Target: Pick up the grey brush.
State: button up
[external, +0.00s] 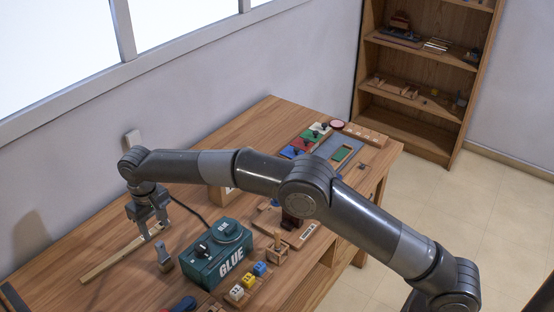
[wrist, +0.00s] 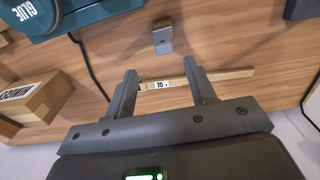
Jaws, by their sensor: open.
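A small grey upright piece (external: 165,258), which may be the grey brush, stands on the wooden workbench left of the green glue machine. It also shows in the wrist view (wrist: 162,38), beyond my fingertips and apart from them; its details are too small to be sure. My gripper (external: 154,230) is open and points down over the bench, behind the grey piece. In the wrist view my two fingers (wrist: 160,72) are spread, with a thin wooden strip (wrist: 234,74) labelled 15 running across between them. I cannot tell whether they touch the strip.
The green glue machine (external: 217,255) stands close to the grey piece, with a black cable behind it. Coloured dice (external: 247,282) sit in front of it. A cardboard box (wrist: 36,92) is at the left in the wrist view. The bench's left part is mostly clear.

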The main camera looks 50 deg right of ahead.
aim_at(159, 243)
notch_tip(159, 243, down, 3)
jog(key=shift+f, duration=0.15)
jog(key=shift+s+a+f, duration=0.15)
jog(key=shift+a+f, duration=0.05)
jog(key=shift+f, duration=1.15)
jog(key=shift+s+a+f, duration=0.1)
jog(key=shift+a+f, duration=0.05)
jog(key=shift+f, duration=1.15)
jog(key=shift+c, duration=0.4)
grip_shut()
